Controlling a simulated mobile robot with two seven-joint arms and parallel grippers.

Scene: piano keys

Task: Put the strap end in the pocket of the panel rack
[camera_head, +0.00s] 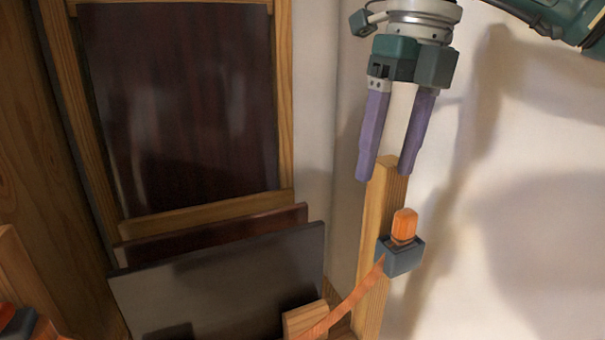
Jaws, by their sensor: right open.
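The orange strap (355,297) rises from the lower middle towards a grey-blue pocket (401,258) on a wooden post of the panel rack (374,225). An orange strap end (404,223) stands upright at the top of the pocket; how deep it sits inside is hidden. My right gripper (385,172) is open and empty, its two purple fingers pointing down above the strap end and level with the post's top. It is apart from the strap end. My left gripper is not in view.
A grey panel (225,285) and a reddish-brown panel (215,232) lean in the rack at the lower left. A dark wood-framed panel (180,100) stands behind. A pale wall (530,230) is at the right, with free room before it.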

